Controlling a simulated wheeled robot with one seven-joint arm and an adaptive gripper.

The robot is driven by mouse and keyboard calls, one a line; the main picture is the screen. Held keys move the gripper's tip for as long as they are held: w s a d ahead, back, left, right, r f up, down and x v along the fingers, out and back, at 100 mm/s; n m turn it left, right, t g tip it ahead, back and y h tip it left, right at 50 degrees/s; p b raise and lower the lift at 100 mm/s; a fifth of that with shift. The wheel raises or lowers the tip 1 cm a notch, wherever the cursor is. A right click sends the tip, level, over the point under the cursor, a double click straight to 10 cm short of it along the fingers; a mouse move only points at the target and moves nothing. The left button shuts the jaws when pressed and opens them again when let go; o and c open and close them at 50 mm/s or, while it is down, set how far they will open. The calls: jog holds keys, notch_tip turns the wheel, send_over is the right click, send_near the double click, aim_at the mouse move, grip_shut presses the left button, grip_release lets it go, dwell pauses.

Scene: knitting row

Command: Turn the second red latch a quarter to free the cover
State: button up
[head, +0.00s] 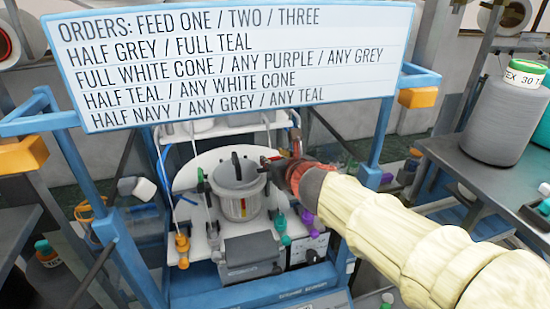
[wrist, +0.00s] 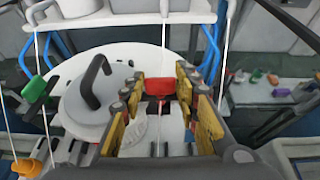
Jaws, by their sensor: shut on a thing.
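The grey round cover with a black handle lies on top of the knitting machine, in the head view (head: 226,180) and at left in the wrist view (wrist: 76,106). In the wrist view a red latch (wrist: 159,87) stands beside the cover's right edge. My gripper (wrist: 158,94) has its yellow-padded fingers on either side of this latch and is shut on it. In the head view my gripper (head: 276,166) reaches in from the right to the cover's right side, and the latch there is mostly hidden by it. I cannot make out another red latch clearly.
A white order board (head: 240,65) hangs in front of and above the machine. Blue frame posts stand at both sides. A green yarn part (wrist: 38,88) and thin upright threads are close to the cover. A grey yarn cone (head: 500,120) stands on the right table.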

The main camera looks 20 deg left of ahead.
jog(key=shift+w+d+r+n+g+y+p, duration=0.15)
jog(key=shift+d+n+g+y+p, duration=0.05)
jog(key=shift+n+g+y+p, duration=1.4)
jog(key=shift+n+y, duration=0.1)
jog(key=shift+n, duration=0.3)
jog(key=o, duration=1.2)
jog(key=shift+c, duration=0.2)
jog(key=v, duration=1.1)
jog(key=shift+s+d, duration=0.25)
jog(key=shift+d, duration=0.1)
jog(key=shift+r, duration=0.1)
jog(key=shift+c, duration=0.4)
